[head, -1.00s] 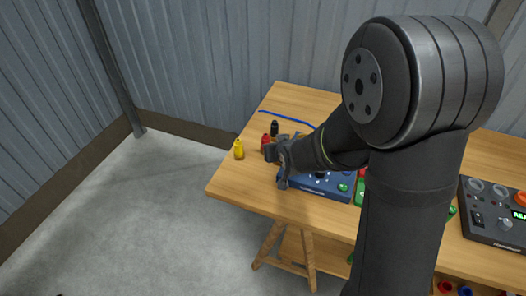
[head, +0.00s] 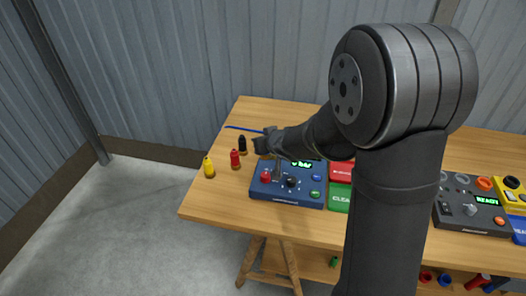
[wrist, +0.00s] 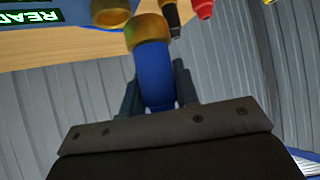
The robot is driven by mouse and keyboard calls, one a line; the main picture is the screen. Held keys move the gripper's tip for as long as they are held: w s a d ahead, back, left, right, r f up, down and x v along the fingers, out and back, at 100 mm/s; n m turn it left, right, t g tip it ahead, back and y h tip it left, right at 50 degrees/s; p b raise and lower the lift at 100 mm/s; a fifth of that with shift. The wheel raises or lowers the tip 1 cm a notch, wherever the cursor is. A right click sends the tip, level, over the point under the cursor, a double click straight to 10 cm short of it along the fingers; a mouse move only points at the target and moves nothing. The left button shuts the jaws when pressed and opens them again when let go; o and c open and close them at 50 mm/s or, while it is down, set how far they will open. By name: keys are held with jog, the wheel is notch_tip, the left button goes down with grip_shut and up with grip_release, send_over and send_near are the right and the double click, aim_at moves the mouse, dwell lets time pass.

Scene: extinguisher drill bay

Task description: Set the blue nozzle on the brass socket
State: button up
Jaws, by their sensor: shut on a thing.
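The blue nozzle (wrist: 156,75), with a brass collar at its far end, is between the jaws of my gripper (wrist: 157,88) in the wrist view. My gripper is shut on it. A second brass piece (wrist: 112,19), apparently the brass socket with blue at its top edge, shows just beyond and left of the collar. I cannot tell whether the two touch. In the head view my gripper (head: 266,148) is over the table's left part, behind the blue control box. The nozzle and socket are not clear there, with my arm in front.
Yellow (head: 209,167), red (head: 235,160) and black (head: 242,145) nozzles stand left of my gripper. A blue hose (head: 243,128) lies behind. The blue control box (head: 288,191) and red (head: 340,172) and green (head: 339,197) blocks are nearby. A grey control box (head: 470,212) is at right.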

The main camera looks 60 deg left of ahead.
jog(key=w+a, duration=0.6)
jog(key=w, duration=0.1)
jog(key=shift+s+f, duration=0.1)
jog(key=shift+f, duration=2.85)
jog(key=shift+f, duration=0.65)
jog(key=o, duration=0.8)
jog(key=v, duration=1.1)
jog(key=shift+s, duration=0.1)
jog(key=shift+x, duration=4.45)
jog(key=shift+d+r, duration=0.1)
jog(key=shift+d, duration=0.05)
